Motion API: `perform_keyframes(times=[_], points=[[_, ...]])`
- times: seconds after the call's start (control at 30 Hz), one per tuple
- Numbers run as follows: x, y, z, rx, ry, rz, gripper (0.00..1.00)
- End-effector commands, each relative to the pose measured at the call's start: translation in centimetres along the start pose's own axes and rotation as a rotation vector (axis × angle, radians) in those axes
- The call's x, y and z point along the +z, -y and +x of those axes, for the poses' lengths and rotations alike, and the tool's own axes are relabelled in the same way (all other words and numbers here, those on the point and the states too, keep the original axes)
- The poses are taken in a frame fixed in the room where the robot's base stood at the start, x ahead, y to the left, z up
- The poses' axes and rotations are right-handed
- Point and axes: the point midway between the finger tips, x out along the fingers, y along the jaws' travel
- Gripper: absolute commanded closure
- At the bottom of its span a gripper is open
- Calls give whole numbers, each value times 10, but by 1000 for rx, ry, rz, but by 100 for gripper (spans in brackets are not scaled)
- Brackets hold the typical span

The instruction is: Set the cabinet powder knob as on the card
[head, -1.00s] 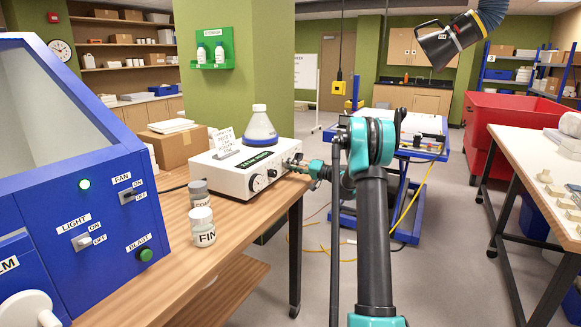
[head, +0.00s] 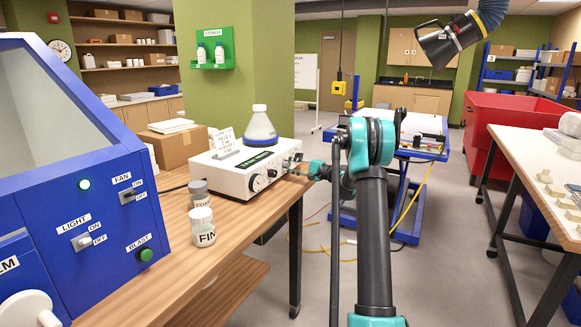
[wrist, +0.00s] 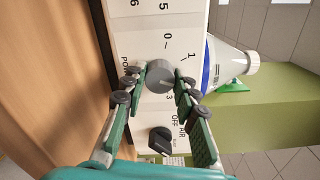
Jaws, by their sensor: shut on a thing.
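The white cabinet (head: 228,175) stands on the wooden bench, with its control face toward my arm. In the wrist view, the grey powder knob (wrist: 159,76) sits on the white panel (wrist: 135,30) among printed numbers, of which 0, 1, 3, 5 and 6 can be made out. My gripper (wrist: 160,84) is shut on this knob, a finger on each side. In the head view, my gripper (head: 296,170) is at the cabinet's right end and hides the knob. The card (head: 223,140) stands on top of the cabinet; its writing is too small to read. The knob's pointer setting cannot be told.
A black OFF/AIR knob (wrist: 161,140) is close to my fingers. A blue-and-white flask (head: 260,128) stands on the cabinet. Two jars, one labelled FIN (head: 202,228), stand in front. The blue blast box (head: 100,180) is at left.

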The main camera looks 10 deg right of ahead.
Motion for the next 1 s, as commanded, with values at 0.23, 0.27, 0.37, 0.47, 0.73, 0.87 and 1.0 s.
perform_keyframes(times=[0.23, 0.27, 0.37, 0.47, 0.73, 0.87, 1.0], points=[[-1, 0, -1, 1, -2, 56, 100], [-1, 0, -1, 1, -2, 58, 100], [-1, 0, -1, 1, -2, 64, 100], [-1, 0, -1, 1, -2, 65, 100], [-1, 0, -1, 1, -3, 64, 65], [-1, 0, -1, 1, -2, 64, 50], [0, 0, 0, 0, -1, 64, 50]])
